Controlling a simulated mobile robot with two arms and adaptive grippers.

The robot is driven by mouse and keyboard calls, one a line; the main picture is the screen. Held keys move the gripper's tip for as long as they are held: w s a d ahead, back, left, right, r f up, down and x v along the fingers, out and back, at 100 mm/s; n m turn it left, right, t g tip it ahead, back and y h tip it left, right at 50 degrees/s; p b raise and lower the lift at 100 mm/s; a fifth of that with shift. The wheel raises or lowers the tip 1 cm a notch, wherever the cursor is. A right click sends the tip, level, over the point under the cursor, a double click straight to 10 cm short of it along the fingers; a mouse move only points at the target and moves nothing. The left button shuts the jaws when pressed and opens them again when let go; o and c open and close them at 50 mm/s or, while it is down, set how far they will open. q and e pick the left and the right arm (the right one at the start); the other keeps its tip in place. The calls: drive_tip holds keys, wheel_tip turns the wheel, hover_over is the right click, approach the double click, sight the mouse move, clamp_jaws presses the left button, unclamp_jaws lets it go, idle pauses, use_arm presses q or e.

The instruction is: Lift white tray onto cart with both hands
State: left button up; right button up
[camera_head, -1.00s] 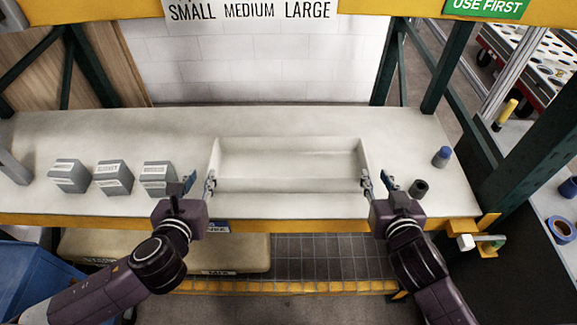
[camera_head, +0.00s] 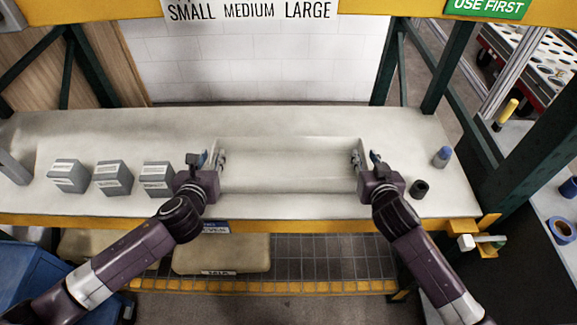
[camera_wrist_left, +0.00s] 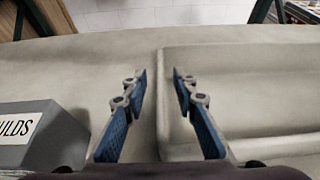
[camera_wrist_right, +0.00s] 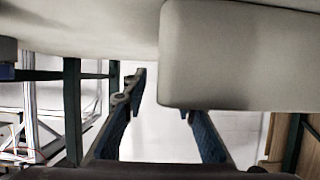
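The white tray (camera_head: 290,186) sits on the pale worktop, long side facing me. My left gripper (camera_head: 211,160) is at the tray's left end. In the left wrist view, the open left fingers (camera_wrist_left: 160,82) stand on either side of the tray's left wall (camera_wrist_left: 162,115), with gaps visible. My right gripper (camera_head: 362,160) is at the tray's right end. In the right wrist view, the right fingers (camera_wrist_right: 160,110) are spread apart, and the tray (camera_wrist_right: 240,55) hides one fingertip. I cannot tell whether the right fingers touch the wall.
Several grey labelled blocks (camera_head: 112,178) stand left of the tray, the nearest close to my left gripper. A black cup (camera_head: 419,189) and a blue-capped bottle (camera_head: 442,157) stand to the right. A red-framed rack (camera_head: 540,65) is at the far right. The worktop behind the tray is clear.

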use_arm(q)
drive_tip(key=shift+c, duration=0.3)
use_arm(e)
drive_tip(key=shift+c, duration=0.3)
use_arm(q)
clamp_jaws()
use_arm(e)
clamp_jaws()
use_arm(q)
drive_tip(key=shift+r, duration=0.1)
use_arm(e)
drive_tip(key=shift+r, duration=0.1)
